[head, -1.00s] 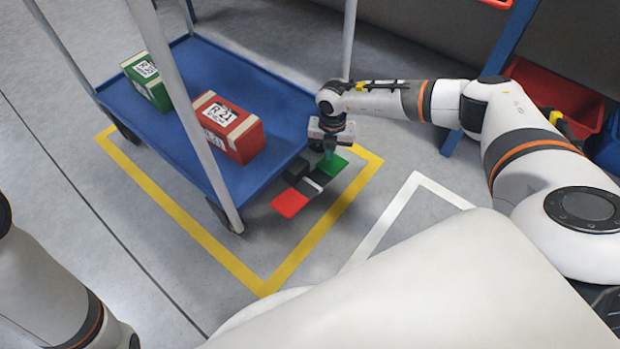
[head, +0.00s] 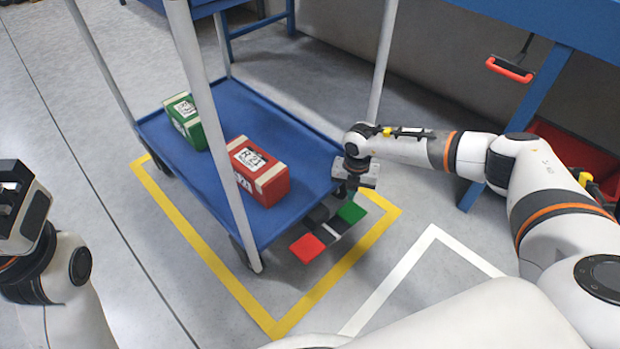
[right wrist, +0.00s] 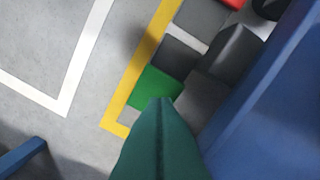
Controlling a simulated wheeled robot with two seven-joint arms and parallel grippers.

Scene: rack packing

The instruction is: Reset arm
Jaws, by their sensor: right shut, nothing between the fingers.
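My right arm reaches in from the right, and its gripper (head: 352,188) points down beside the right corner of the blue cart. Its fingers are shut with nothing between them; in the right wrist view the closed green fingers (right wrist: 160,140) show above the floor. My left gripper (head: 22,205) is at the left edge of the head view, raised and well away from the cart; its fingers do not show clearly. A green box (head: 185,122) and a red box (head: 257,172) with white labels stand on the cart's blue shelf (head: 262,112).
The cart's upright posts (head: 212,130) stand near my right gripper. A yellow floor outline (head: 335,280) surrounds the cart, with red, black and green floor patches (head: 307,247) by its corner. A blue bench frame (head: 530,95) and red bin (head: 570,150) are at right.

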